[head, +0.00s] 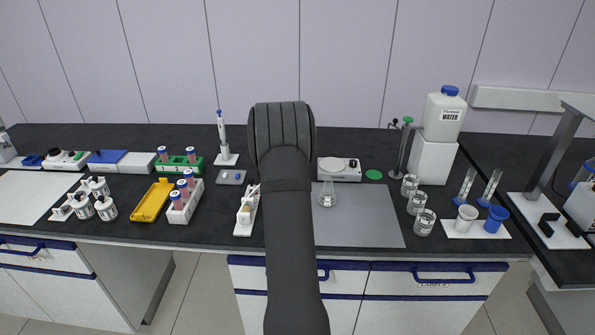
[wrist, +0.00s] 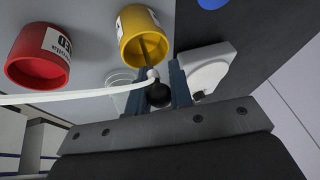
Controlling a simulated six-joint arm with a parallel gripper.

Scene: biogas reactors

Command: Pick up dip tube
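In the wrist view, the dip tube (wrist: 147,48) is a thin grey rod reaching into a yellow cup (wrist: 141,32), with a white fitting, a dark round knob (wrist: 158,94) and a white hose (wrist: 60,98) running off left. My gripper (wrist: 158,80) has its two blue-grey fingers on either side of the fitting and knob. A small gap seems to show between fingers and fitting, so it looks open; contact is hard to judge. In the head view my arm hides the gripper, tube and yellow cup.
A red labelled cup (wrist: 39,56) stands beside the yellow one, and a white device (wrist: 207,70) is close to the right finger. In the head view, a flask (head: 327,194) stands on the grey mat (head: 368,222), with glass beakers (head: 416,203) to its right.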

